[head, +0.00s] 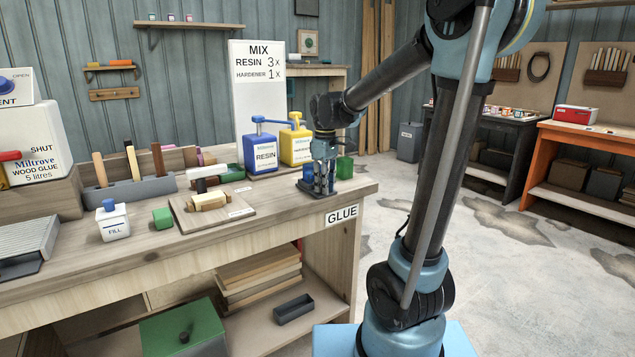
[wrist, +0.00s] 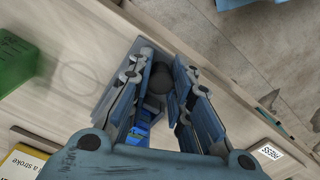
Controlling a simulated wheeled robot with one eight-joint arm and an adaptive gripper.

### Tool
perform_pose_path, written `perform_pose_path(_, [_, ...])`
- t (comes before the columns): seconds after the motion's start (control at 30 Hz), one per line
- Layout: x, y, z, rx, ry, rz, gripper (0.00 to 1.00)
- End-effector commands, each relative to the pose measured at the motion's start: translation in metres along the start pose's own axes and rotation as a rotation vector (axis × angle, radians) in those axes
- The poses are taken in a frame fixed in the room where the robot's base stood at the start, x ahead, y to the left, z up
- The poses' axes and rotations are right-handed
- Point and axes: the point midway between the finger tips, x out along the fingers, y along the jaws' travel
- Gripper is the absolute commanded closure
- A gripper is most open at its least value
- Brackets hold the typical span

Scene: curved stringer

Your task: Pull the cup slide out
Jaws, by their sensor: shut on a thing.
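My gripper (head: 322,188) is low over the right end of the workbench, beside the GLUE label. In the wrist view its fingers (wrist: 163,85) are closed around a dark round knob (wrist: 154,82). The knob stands on a flat grey plate (wrist: 122,72) lying on the bench top; I take this for the cup slide. A bright blue part (wrist: 140,130) shows between the fingers, partly hidden. In the head view the gripper hides most of the slide, and only its dark base (head: 305,188) shows. No cup can be made out clearly.
A green block (head: 344,167) is close behind my gripper. The blue resin (head: 262,152) and yellow hardener (head: 296,147) containers stand to the left. A wooden board with clamped pieces (head: 212,207) lies farther left. The bench's right edge is close.

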Motion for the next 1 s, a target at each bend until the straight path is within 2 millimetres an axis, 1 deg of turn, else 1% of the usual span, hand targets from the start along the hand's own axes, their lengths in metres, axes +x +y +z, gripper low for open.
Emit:
perform_pose_path(0.03, [-0.002,0.001,0.009,0.005,-0.004,0.008,1.00])
perform_pose_path(0.1, [-0.002,-0.002,0.016,0.005,-0.004,0.008,1.00])
perform_pose_path(0.23, [-0.002,-0.007,0.027,0.004,-0.003,0.008,1.00])
perform_pose_path(0.4, [-0.001,-0.009,0.032,0.004,-0.004,0.008,1.00])
perform_pose_path(0.67, [-0.001,-0.009,0.032,0.004,-0.005,0.007,1.00])
perform_pose_path(0.7, [-0.001,-0.009,0.032,0.005,-0.005,0.007,0.72])
perform_pose_path(0.73, [-0.001,-0.009,0.032,0.005,-0.004,0.006,0.70])
perform_pose_path(1.0, [0.000,-0.011,0.031,0.002,-0.002,0.004,0.70])
